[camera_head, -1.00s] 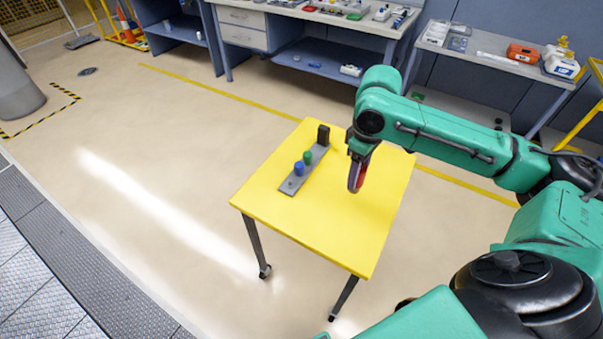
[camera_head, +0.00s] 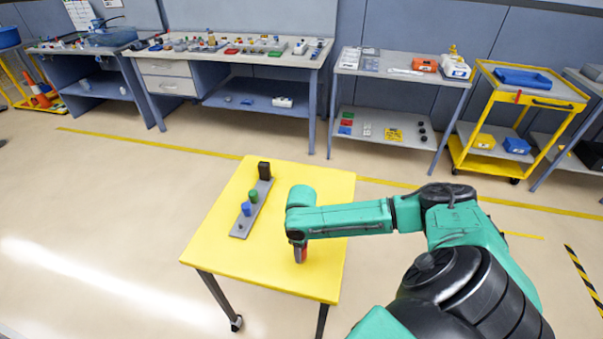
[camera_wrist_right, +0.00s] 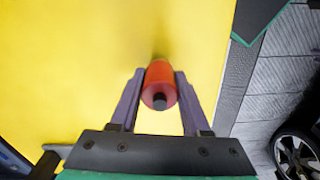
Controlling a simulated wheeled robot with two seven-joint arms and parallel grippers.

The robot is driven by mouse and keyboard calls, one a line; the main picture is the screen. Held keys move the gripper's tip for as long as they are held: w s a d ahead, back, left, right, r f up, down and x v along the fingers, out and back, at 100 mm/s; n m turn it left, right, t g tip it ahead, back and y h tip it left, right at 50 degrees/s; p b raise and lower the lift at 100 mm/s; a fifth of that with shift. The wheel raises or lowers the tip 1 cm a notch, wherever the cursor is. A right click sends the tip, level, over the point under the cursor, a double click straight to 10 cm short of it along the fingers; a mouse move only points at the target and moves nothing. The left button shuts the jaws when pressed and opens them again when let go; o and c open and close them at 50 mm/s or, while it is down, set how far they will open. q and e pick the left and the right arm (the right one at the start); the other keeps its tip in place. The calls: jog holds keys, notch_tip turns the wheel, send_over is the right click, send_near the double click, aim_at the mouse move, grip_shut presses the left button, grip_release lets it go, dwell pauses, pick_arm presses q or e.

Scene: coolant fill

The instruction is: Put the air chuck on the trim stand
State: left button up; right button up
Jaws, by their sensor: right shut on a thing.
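My right gripper (camera_head: 299,251) points down over the right-hand front part of the yellow table. In the right wrist view its two fingers (camera_wrist_right: 160,97) are shut on a red cylinder with a dark end, which I take for the air chuck (camera_wrist_right: 160,76). In the head view only a little red shows at the fingers. A long grey base (camera_head: 239,230), likely the trim stand, lies on the table left of my gripper. It carries a blue piece (camera_head: 246,209), a green piece (camera_head: 253,196) and a dark upright block (camera_head: 264,171). My left gripper is out of view.
The yellow table (camera_head: 215,251) is bare around the grey base. Behind it, across open floor, stand a workbench (camera_head: 250,53), a grey shelf unit (camera_head: 400,72) and a yellow cart (camera_head: 530,92) with a blue tray (camera_head: 522,77).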

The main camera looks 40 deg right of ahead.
jog(key=shift+w+a, duration=0.1)
jog(key=o, duration=1.1)
jog(key=shift+c, duration=0.2)
notch_tip(320, 180, up, 12)
jog(key=shift+r, duration=0.15)
